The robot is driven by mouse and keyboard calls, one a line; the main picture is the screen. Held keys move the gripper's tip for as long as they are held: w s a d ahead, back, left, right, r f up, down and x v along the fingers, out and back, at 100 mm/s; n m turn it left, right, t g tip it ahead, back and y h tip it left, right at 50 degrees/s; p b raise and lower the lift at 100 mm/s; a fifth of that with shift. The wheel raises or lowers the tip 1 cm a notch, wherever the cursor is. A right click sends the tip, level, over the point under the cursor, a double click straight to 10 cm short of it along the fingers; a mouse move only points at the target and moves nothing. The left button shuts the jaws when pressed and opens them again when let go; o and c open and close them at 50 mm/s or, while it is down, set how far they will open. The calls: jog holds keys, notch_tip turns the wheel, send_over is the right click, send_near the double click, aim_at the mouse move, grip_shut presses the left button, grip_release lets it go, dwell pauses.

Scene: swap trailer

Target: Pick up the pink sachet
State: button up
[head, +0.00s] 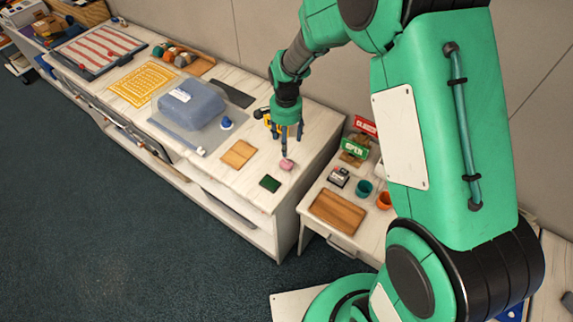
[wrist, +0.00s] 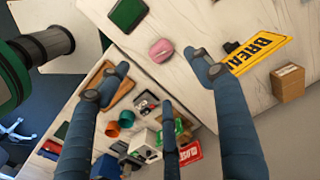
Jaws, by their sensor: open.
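The pink sachet (head: 287,165) lies on the white wooden counter near its right end in the head view. In the wrist view the pink sachet (wrist: 160,50) is at upper centre, just beyond the spread fingers. My gripper (head: 286,142) is open and points down above the counter, with one fingertip close behind the sachet in the head view. In the wrist view my gripper (wrist: 162,72) has its fingers wide apart with nothing between them. I cannot tell the exact height of the fingertips above the counter.
A dark green square (head: 270,183) and a tan board (head: 239,154) lie near the sachet. A yellow sign (wrist: 260,52) and a small cardboard box (wrist: 288,84) are behind the gripper. A lower table with a wooden tray (head: 337,211) and cups stands to the right.

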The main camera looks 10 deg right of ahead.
send_over(286, 163)
jog(key=shift+f+b, duration=0.45)
jog(key=shift+f, duration=3.75)
jog(key=shift+f+b, duration=0.5)
jog(key=shift+f, duration=2.1)
jog(key=shift+a, duration=0.1)
jog(key=c, duration=1)
